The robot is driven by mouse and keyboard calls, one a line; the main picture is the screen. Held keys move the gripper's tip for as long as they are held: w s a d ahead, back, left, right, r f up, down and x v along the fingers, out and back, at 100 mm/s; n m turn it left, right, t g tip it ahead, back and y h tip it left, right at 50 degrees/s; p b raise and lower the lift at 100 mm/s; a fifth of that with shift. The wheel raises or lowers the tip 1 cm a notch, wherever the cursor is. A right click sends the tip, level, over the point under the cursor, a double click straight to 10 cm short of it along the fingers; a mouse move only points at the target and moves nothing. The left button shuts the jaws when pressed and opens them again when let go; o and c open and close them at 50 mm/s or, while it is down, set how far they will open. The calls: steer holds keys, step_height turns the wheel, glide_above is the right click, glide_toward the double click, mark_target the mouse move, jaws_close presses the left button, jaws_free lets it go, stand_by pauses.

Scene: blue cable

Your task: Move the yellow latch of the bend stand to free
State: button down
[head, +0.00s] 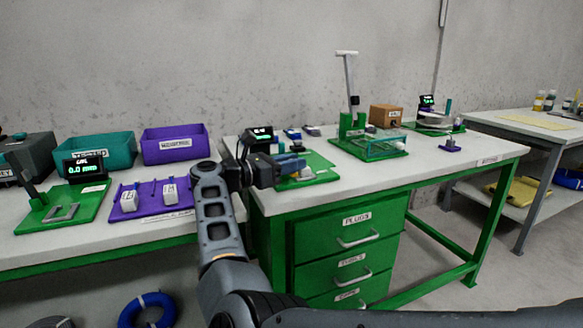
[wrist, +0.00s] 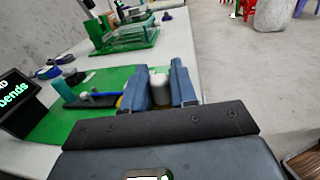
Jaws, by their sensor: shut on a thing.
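The bend stand has a green base plate (head: 322,168), which also shows in the wrist view (wrist: 48,124), and a small black display (wrist: 18,103) reading "bends". My gripper (head: 296,164) is low over this plate. In the wrist view its two blue-grey fingers (wrist: 160,88) are closed on a pale, rounded piece (wrist: 159,80). A sliver of yellow (wrist: 119,102) shows beside the left finger, low on the stand. It may be part of the yellow latch; most of the latch is hidden by the fingers. I cannot tell its position.
A dark arm with a blue rod (wrist: 100,94) and a teal cylinder (wrist: 67,75) lie left of the fingers. A green stand with a clear box (head: 380,146) is farther right. A purple mat (head: 140,205) with white blocks is left.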

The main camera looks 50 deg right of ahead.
steer(key=c, duration=1)
jaws_free()
steer(key=shift+c, duration=0.2)
steer(key=shift+v, duration=3.85)
